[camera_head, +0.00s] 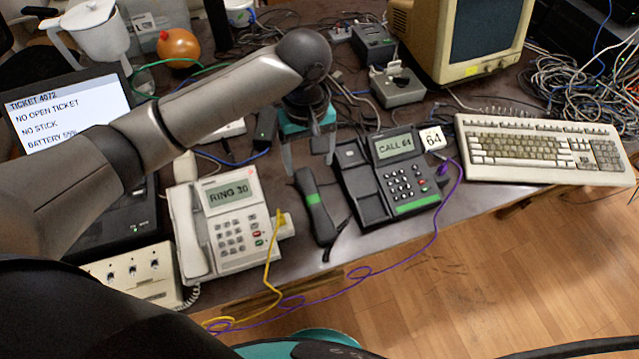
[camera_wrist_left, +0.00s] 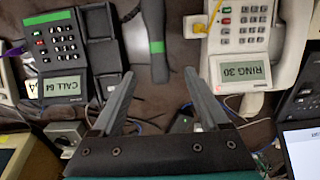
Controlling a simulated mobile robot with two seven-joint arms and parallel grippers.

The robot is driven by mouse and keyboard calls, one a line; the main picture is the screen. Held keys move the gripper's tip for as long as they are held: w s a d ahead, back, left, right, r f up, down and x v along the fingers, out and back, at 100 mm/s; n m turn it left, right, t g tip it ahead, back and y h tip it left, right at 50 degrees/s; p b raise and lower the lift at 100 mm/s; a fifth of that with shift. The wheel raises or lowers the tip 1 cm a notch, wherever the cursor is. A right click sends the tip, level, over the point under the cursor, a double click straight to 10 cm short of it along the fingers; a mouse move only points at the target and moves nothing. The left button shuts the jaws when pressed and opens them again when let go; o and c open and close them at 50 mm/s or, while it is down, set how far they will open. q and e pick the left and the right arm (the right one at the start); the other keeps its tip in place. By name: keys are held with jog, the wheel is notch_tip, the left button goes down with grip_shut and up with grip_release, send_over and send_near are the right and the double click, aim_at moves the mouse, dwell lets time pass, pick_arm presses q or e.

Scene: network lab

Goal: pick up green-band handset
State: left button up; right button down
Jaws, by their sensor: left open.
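The green-band handset (camera_head: 313,205) is black with a green band around its middle. It lies off the hook on the desk, between the white phone and the black phone (camera_head: 393,178) with its green strip. In the left wrist view the handset (camera_wrist_left: 154,45) lies just beyond the fingertips, roughly in line with the gap between them. My left gripper (camera_head: 309,158) is open and empty, pointing down above the desk at the handset's far end. In the left wrist view its two fingers (camera_wrist_left: 160,75) are wide apart. My right gripper is not in view.
The white phone (camera_head: 229,222), reading "RING 30", stands close left of the handset. A beige keyboard (camera_head: 545,150) is at the right. A yellow cable (camera_head: 270,270) and a purple cable (camera_head: 440,225) hang near the desk's front edge. A CRT monitor (camera_head: 460,35) stands behind.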

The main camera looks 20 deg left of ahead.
pick_arm(q)
jog(key=b, duration=0.3)
send_near(314, 201)
jog(key=f, duration=0.5)
jog(key=shift+a+f, duration=0.1)
jog(key=shift+a, duration=0.3)
jog(key=f+b, duration=0.1)
jog(key=f, duration=0.1)
jog(key=d+f+b, duration=0.1)
jog(key=f, duration=0.1)
jog(key=shift+f, duration=0.7)
jog(key=shift+r, duration=0.1)
jog(key=shift+c, duration=0.3)
grip_shut()
